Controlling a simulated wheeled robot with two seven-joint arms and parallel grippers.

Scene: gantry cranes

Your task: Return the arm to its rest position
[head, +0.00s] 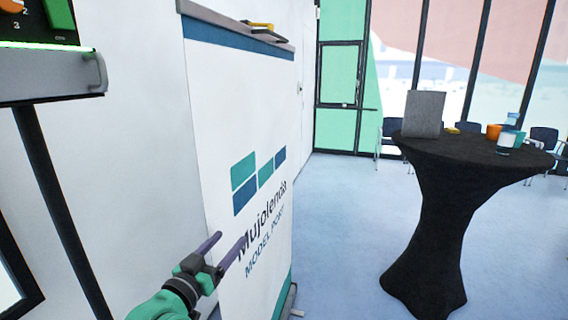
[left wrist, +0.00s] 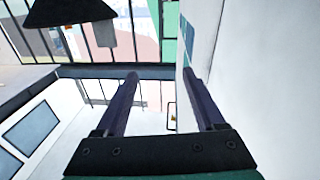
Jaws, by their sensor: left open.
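My left gripper (head: 226,247) is at the lower left of the head view, in front of the white counter. Its two purple fingers are apart with nothing between them. The left wrist view also shows the open fingers (left wrist: 160,82), with the white panel close beside the right finger. My left arm comes up from the bottom edge of the head view. My right gripper is in neither view.
A white counter (head: 225,110) with a logo stands close ahead. A control box (head: 50,75) with a handle is at upper left. A black-draped table (head: 435,190) holding a grey panel (head: 424,113) and cups stands at right. Blue floor (head: 340,215) between is clear.

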